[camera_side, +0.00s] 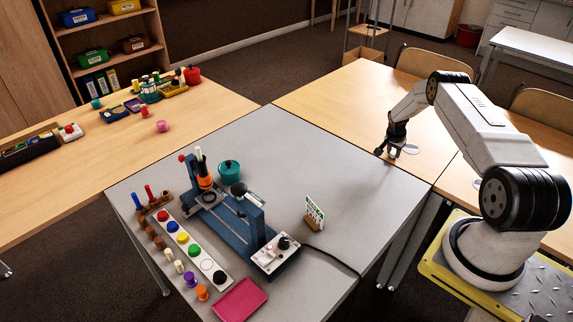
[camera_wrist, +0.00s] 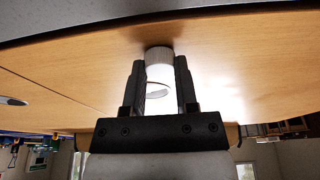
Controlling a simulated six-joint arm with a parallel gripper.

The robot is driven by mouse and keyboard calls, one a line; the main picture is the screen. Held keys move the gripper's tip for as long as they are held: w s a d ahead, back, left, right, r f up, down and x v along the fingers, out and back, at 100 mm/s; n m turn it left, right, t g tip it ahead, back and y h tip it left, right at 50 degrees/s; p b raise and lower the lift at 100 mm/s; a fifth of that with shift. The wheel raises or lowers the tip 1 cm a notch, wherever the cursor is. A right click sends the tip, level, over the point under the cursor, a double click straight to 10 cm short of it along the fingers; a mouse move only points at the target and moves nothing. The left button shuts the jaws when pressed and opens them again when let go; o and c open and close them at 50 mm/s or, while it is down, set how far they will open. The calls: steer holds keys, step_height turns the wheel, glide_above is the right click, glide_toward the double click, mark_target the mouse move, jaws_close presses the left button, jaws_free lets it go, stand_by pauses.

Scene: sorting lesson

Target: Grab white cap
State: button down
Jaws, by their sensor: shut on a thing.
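My gripper (camera_side: 386,152) is at the end of my arm, low over the wooden table on the right in the side view. In the wrist view my gripper (camera_wrist: 158,80) has its two black fingers on either side of a white cap (camera_wrist: 159,60), a short white cylinder, and is shut on it. The wooden tabletop lies behind it. The cap is too small to make out clearly in the side view. I cannot tell whether it touches the table.
A white strip (camera_side: 178,251) with coloured caps lies on the grey table (camera_side: 330,160); one spot on it is a pale circle. A blue fixture (camera_side: 225,216), a teal pot (camera_side: 229,171), a small card (camera_side: 314,212) and a pink tray (camera_side: 240,300) stand nearby. The grey table's right side is mostly clear.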

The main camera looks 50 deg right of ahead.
mark_target(393, 154)
steer(key=shift+r, duration=1.35)
steer(key=shift+s+a+r, duration=0.1)
steer(key=shift+r, duration=0.2)
steer(key=s+a+r, duration=0.9)
steer(key=shift+s+a+r, duration=0.25)
steer(key=shift+s+a, duration=0.1)
steer(key=shift+a, duration=0.05)
